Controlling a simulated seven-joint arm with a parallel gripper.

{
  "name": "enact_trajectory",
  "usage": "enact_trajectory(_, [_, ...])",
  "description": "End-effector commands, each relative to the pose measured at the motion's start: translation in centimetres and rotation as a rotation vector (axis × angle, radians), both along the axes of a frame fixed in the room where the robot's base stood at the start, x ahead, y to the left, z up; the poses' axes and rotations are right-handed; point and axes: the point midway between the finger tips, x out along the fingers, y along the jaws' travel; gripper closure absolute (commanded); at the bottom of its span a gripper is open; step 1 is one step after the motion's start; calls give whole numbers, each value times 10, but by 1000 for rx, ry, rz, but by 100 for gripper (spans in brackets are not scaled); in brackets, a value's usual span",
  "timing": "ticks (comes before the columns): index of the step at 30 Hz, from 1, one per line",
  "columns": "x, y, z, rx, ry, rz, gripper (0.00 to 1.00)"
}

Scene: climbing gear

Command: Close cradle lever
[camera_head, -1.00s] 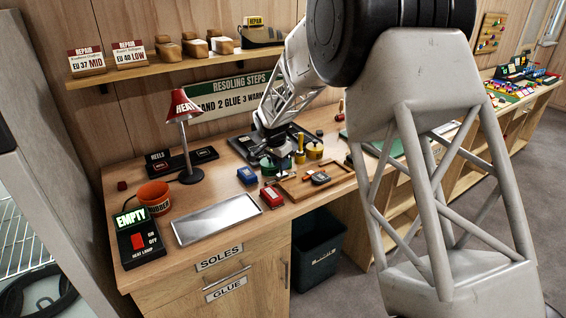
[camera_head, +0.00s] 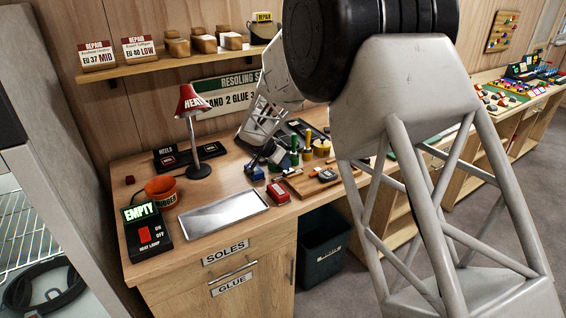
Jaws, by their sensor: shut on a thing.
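My gripper (camera_head: 262,154) is low over the middle of the wooden workbench (camera_head: 226,178), at the end of the pale lattice arm. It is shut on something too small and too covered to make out. A dark tray-like fixture (camera_head: 302,128) lies just behind and to the right of it. No cradle lever can be told apart in this view; the gripper and arm cover much of that spot. A small blue block (camera_head: 254,173) sits just in front of the gripper. A green-capped tool (camera_head: 294,157) and a yellow-handled one (camera_head: 307,153) stand to its right.
A red box (camera_head: 278,193) and a wooden tray (camera_head: 318,188) lie near the front edge. A dark bin (camera_head: 323,252) stands below.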

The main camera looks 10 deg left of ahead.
Motion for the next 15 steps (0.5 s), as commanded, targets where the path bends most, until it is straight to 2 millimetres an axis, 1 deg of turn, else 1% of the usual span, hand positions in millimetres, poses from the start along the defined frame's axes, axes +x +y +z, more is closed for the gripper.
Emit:
enact_trajectory(10, [0, 0, 0, -2, -2, 1, 100])
enact_trajectory(11, [0, 0, 0, -2, -2, 1, 73])
enact_trajectory(15, [0, 0, 0, -2, -2, 1, 52])
